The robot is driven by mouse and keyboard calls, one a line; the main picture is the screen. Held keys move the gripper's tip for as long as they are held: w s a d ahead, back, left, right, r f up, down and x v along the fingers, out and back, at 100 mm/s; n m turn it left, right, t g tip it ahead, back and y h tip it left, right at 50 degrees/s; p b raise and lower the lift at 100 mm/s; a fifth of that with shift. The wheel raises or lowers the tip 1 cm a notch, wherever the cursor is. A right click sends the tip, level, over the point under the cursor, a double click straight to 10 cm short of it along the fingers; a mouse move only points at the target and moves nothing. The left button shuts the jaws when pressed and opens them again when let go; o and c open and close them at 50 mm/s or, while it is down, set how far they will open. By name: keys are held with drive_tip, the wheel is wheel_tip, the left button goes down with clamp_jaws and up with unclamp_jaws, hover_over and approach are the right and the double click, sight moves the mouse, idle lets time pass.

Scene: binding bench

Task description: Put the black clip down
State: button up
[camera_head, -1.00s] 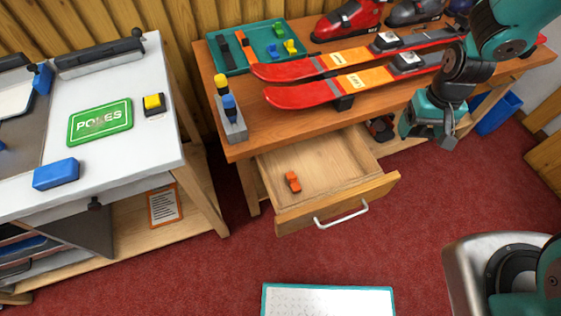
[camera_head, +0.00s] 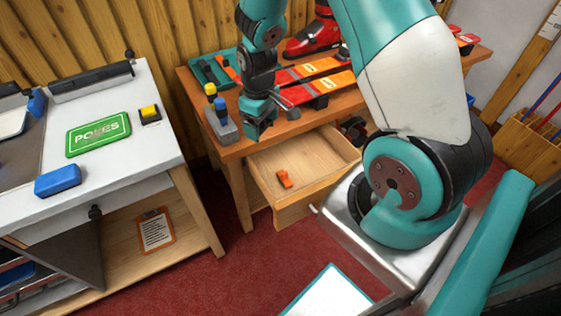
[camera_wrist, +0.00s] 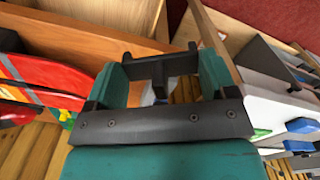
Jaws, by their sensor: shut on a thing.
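My gripper (camera_head: 259,127) hangs above the front edge of the wooden bench, just right of a grey holder and over the back left of the open drawer. In the wrist view the two teal fingers of my gripper (camera_wrist: 161,72) are closed on the black clip (camera_wrist: 158,66), which lies between them. The clip is held clear of any surface. In the head view it is small and mostly hidden by the fingers.
The open drawer (camera_head: 322,152) holds an orange piece (camera_head: 284,178); the rest of its floor is bare. The grey holder (camera_head: 220,130) stands at the bench's left corner. Red skis (camera_head: 318,80) and a teal tray (camera_head: 207,78) lie behind. A white table (camera_head: 110,165) stands left.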

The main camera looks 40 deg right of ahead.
drive_tip(key=d+f+n+b, duration=0.6)
drive_tip(key=d+b, duration=0.1)
drive_tip(key=d, duration=0.3)
drive_tip(key=n+b, duration=0.6)
hover_over(312, 168)
wheel_tip(312, 168, down, 3)
wheel_tip(312, 168, down, 20)
drive_tip(key=shift+r+b, duration=0.25)
drive_tip(key=shift+b, duration=1)
drive_tip(key=shift+f, duration=0.2)
drive_tip(key=o, duration=0.9)
drive_tip(key=shift+c, duration=0.2)
drive_tip(key=shift+r, duration=0.1)
